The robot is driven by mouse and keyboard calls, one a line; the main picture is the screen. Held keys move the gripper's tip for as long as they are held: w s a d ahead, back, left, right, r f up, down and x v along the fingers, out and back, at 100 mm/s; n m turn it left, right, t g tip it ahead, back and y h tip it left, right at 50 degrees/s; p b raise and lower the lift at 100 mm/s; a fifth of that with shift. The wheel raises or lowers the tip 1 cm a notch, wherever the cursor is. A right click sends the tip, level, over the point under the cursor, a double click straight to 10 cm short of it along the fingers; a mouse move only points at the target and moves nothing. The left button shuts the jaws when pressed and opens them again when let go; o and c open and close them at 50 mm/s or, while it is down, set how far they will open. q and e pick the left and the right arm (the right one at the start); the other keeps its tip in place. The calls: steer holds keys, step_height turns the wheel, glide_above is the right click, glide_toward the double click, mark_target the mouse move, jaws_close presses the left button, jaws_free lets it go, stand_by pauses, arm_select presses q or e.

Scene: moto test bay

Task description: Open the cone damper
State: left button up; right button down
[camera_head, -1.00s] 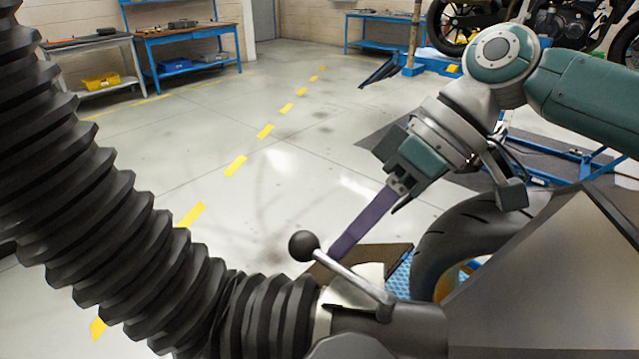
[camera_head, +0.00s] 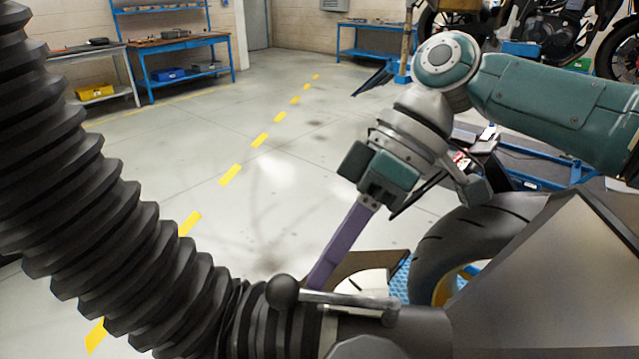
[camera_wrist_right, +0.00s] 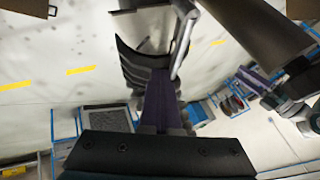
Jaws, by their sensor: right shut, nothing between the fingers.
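The damper lever, a grey metal rod (camera_head: 345,300) with a black ball knob (camera_head: 283,292), sits on the collar where a black ribbed hose (camera_head: 130,240) meets the dark grey cone (camera_head: 545,275). The lever lies nearly level, with its knob to the left. My right gripper (camera_head: 316,284) has long purple fingers, shut and empty, pointing down behind the lever near the knob. In the right wrist view the purple fingers (camera_wrist_right: 160,100) reach toward the hose, and the lever rod (camera_wrist_right: 184,45) runs close beside them. Whether they touch is unclear.
A black tyre (camera_head: 455,245) stands behind the cone, close to my right arm. A blue lift frame (camera_head: 530,182) is behind it. Blue workbenches (camera_head: 190,45) stand at the back left. Open floor with yellow dashes lies beyond the hose.

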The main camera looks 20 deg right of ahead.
steer(key=shift+r, duration=0.1)
stand_by(0.4)
steer(key=b+v, duration=0.1)
steer(key=v, duration=0.8)
steer(key=shift+d+r, duration=0.25)
steer(key=shift+r, duration=0.05)
